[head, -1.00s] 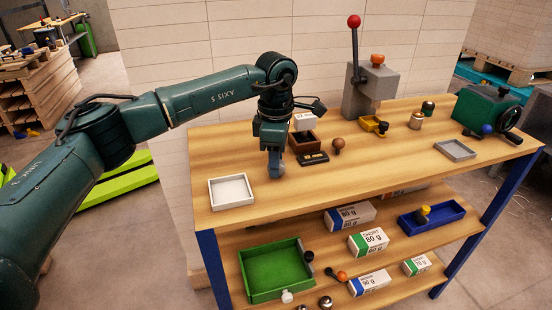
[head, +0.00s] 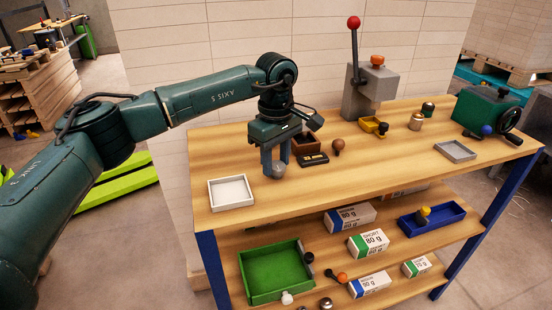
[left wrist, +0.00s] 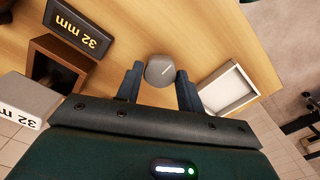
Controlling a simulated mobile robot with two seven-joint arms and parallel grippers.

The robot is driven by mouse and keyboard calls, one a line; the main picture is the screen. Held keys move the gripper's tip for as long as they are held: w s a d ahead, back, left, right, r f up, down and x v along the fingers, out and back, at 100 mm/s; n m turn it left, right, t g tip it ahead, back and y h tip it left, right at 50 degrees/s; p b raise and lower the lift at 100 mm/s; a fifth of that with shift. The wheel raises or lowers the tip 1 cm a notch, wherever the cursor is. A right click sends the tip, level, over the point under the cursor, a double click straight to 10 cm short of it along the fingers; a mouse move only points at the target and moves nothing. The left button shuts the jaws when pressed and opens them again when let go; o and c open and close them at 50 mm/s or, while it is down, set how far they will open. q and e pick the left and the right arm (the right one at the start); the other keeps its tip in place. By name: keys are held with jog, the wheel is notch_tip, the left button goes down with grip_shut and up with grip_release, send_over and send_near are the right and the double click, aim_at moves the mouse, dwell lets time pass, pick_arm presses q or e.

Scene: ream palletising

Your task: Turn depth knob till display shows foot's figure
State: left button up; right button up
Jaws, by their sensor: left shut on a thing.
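The round grey depth knob (head: 279,171) stands on the tabletop, and it also shows in the left wrist view (left wrist: 160,70). My left gripper (head: 276,163) points down and is shut on the knob, one finger on each side. The dark display (head: 313,160) lies beside it; in the left wrist view the display (left wrist: 78,29) reads "32 mm". A brown open box (left wrist: 40,72) stands next to the display. A pale block (left wrist: 22,98) by the box carries the figure "32 mm". My right gripper is not in view.
A white tray (head: 231,192) lies left of the knob. A brown ball-topped knob (head: 338,146), a grey lever press (head: 370,90), a yellow tray (head: 374,125) and a green machine (head: 487,108) stand farther right. The front middle of the bench top (head: 370,180) is clear.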

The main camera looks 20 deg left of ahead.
aim_at(276, 164)
pick_arm(q)
jog(key=shift+r, duration=0.1)
dwell(0.3)
jog(key=o, duration=1)
notch_tip(276, 164, up, 13)
jog(key=shift+r, duration=0.1)
